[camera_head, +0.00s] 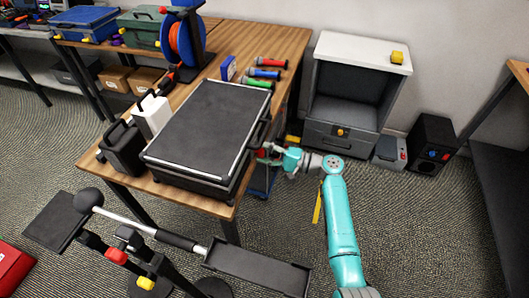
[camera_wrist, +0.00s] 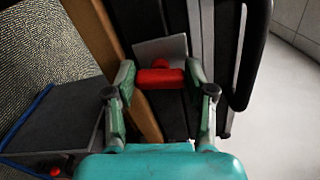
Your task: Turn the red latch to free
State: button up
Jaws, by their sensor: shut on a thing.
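The red latch (camera_wrist: 160,77) sits on a grey plate (camera_wrist: 160,48) on the side of the black case, in the wrist view. My gripper (camera_wrist: 160,85) has its two green fingers on either side of the latch, shut on it. In the head view the black case (camera_head: 205,125) lies on the wooden table, and my gripper (camera_head: 268,154) reaches its right side. The latch is small there and largely hidden by the gripper. The case's black handle (camera_wrist: 250,55) is to the right of the latch in the wrist view.
The wooden table (camera_head: 225,212) has its edge close to my gripper. A white bottle (camera_head: 152,115) and a black canister (camera_head: 122,148) stand left of the case. A grey cabinet (camera_head: 345,110) stands behind my arm, with a black speaker-like box (camera_head: 430,142) to its right.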

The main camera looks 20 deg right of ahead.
jog(key=shift+f+n, duration=0.1)
jog(key=shift+n, duration=1)
jog(key=o, duration=1.2)
jog(key=shift+c, duration=0.2)
jog(key=v, duration=1.2)
